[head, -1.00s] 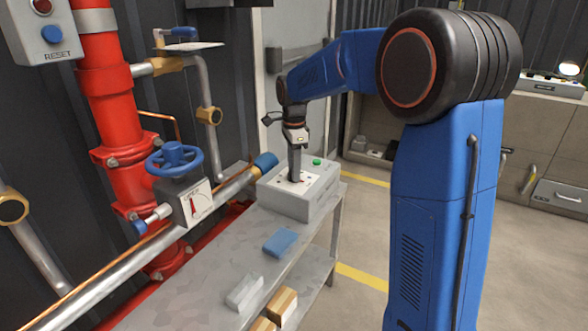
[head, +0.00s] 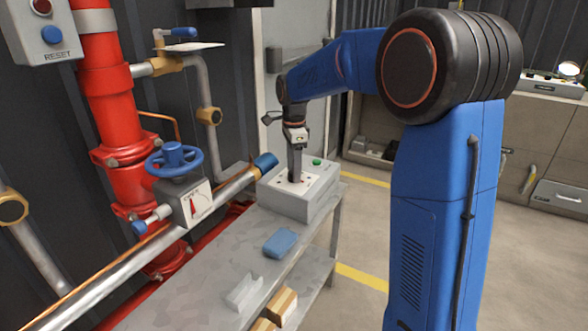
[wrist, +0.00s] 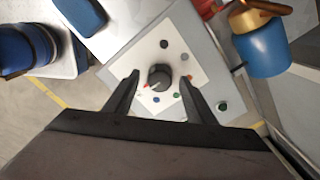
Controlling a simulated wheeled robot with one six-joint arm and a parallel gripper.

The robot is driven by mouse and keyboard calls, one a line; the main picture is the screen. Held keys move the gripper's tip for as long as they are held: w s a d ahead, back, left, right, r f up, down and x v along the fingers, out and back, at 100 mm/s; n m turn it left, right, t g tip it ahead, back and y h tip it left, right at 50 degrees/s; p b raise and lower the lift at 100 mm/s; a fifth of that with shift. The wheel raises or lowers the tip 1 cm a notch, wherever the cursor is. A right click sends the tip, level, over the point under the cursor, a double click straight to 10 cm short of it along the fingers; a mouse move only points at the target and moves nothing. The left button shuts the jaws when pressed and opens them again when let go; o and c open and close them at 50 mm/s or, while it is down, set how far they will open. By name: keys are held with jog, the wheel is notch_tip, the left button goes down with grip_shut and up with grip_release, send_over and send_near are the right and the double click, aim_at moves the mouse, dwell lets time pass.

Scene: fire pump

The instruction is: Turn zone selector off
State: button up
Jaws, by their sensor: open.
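The zone selector (wrist: 160,77) is a dark round knob with a red and white mark on its left side in the wrist view. It sits on the white face plate (wrist: 190,45) of a grey control box (head: 292,207) on the bench. My gripper (wrist: 160,82) is open and points down at the box, with one finger on each side of the knob. A gap shows between each finger and the knob. In the head view my gripper (head: 295,178) reaches the top of the box and hides the knob.
Small coloured dots surround the knob, and a green button (head: 317,162) is near the box's corner. A blue-ended pipe (head: 264,161) runs close beside the box. A blue block (head: 281,242) and a grey bracket (head: 243,291) lie on the metal bench (head: 200,290).

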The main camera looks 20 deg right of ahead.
notch_tip(320, 180, up, 17)
dwell(0.5)
dwell(0.4)
jog(key=s+d+f+n+t, duration=0.15)
jog(key=s+n, duration=0.35)
jog(key=s, duration=0.6)
jog(key=s+d+f+n+t, duration=0.15)
jog(key=s+n, duration=0.25)
jog(key=s, duration=0.6)
jog(key=s+d+f+n+t, duration=0.1)
jog(key=s+f+n, duration=0.8)
jog(key=s+f, duration=0.5)
jog(key=s, duration=0.4)
jog(key=shift+f+n+t, duration=0.3)
jog(key=shift+f+t, duration=0.1)
jog(key=shift+c, duration=0.5)
